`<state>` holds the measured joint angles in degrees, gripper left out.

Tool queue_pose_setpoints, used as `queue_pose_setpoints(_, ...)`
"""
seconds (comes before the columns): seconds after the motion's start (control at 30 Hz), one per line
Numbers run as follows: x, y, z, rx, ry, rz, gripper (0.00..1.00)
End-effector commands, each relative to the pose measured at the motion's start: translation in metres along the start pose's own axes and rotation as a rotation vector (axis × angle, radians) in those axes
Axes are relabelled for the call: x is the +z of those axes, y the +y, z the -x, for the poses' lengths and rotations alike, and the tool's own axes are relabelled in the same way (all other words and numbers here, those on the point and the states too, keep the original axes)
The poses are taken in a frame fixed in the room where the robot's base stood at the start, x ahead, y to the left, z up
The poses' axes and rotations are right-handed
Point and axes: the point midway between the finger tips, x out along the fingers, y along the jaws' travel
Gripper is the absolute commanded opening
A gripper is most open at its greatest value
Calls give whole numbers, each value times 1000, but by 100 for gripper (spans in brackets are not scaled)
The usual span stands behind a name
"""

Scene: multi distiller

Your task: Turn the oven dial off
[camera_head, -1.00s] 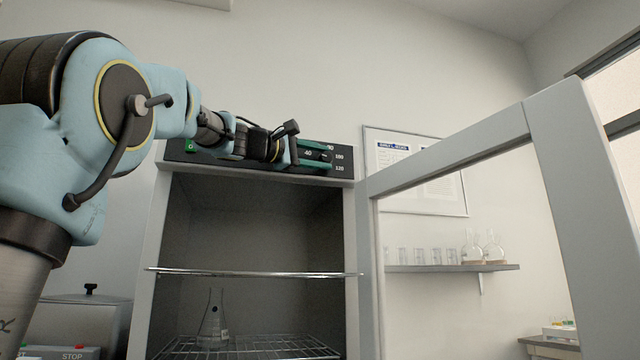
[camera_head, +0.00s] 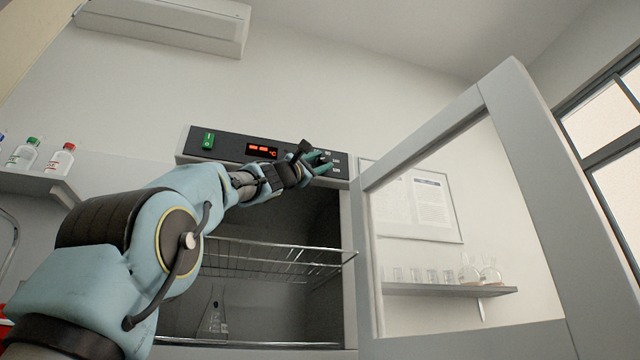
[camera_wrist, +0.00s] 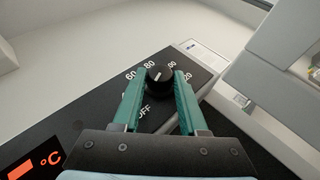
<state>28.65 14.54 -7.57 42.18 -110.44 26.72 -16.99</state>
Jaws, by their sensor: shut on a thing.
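The oven (camera_head: 350,230) stands with its door (camera_head: 470,335) open to the right. The black dial (camera_wrist: 158,78) is on the dark control panel (camera_head: 229,146), at its right end, with a white pointer line. Temperature numbers and the word OFF are printed around it; part of the scale is hidden by my fingers. My gripper (camera_wrist: 159,84) has its green fingers on both sides of the dial and is shut on it. In the head view my gripper (camera_head: 318,160) reaches the panel's right end, covering the dial.
A lit red display (camera_head: 262,151) and a green switch (camera_head: 208,141) are on the panel. Wire racks (camera_head: 270,262) and a flask (camera_head: 214,312) are inside the oven. Shelves with bottles (camera_head: 60,160) at left and glassware (camera_head: 470,272) at right flank it. The open door stands right of my arm.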

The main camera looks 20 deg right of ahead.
Motion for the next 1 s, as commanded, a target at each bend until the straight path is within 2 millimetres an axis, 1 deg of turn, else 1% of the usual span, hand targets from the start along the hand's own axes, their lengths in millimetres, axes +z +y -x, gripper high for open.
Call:
queue_pose_setpoints(0.03, -3, -3, 2, 11, 3, 3, 0)
queue_pose_setpoints(0.63, -2, 0, 0, 39, 5, 14, 0)
queue_pose_setpoints(0.67, -2, 0, 0, 39, 5, 14, 44)
queue_pose_setpoints(0.9, -1, -1, 0, 38, 3, 15, 71)
queue_pose_setpoints(1.0, -1, -1, 0, 38, 2, 15, 71)
